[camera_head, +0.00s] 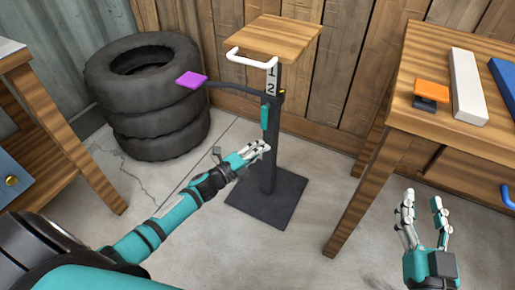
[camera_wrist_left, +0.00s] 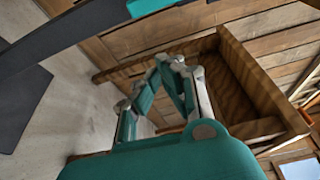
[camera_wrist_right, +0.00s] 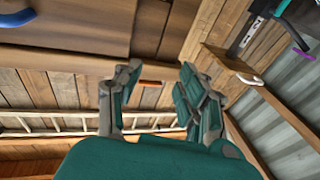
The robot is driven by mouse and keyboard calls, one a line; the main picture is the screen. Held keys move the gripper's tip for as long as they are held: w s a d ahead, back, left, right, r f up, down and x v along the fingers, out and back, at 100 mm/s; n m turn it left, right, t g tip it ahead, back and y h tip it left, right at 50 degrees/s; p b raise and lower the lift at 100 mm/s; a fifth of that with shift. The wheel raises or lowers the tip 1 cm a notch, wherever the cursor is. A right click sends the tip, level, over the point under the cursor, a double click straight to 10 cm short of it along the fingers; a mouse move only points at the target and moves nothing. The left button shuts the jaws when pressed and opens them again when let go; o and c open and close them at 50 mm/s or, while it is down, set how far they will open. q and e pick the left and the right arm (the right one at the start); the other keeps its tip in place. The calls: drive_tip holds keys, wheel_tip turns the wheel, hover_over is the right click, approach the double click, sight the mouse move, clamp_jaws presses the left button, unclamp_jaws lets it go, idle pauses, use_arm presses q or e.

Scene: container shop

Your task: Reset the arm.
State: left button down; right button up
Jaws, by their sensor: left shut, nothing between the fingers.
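My left arm reaches in from the lower left in the head view. My left gripper (camera_head: 262,148) is shut and empty, in front of the dark post of a stand (camera_head: 268,175). In the left wrist view the fingertips of my left gripper (camera_wrist_left: 170,60) come together with nothing between them. My right gripper (camera_head: 424,200) is at the lower right of the head view, fingers pointing up, open and empty. In the right wrist view the fingers of my right gripper (camera_wrist_right: 155,75) stand apart.
The stand has a wooden top (camera_head: 275,38), a white handle (camera_head: 250,58) and a side arm with a purple pad (camera_head: 191,80). Stacked tires (camera_head: 150,120) stand behind left. A wooden table (camera_head: 425,75) at right bears an orange-topped object (camera_head: 432,91) and a white bar (camera_head: 467,87).

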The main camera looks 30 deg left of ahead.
use_arm(q)
drive_tip(key=shift+s+a, duration=0.25)
drive_tip(key=shift+s, duration=0.35)
use_arm(e)
drive_tip(key=shift+d+f+g, duration=0.1)
drive_tip(key=shift+f+g, duration=0.3)
drive_tip(key=shift+f, duration=0.25)
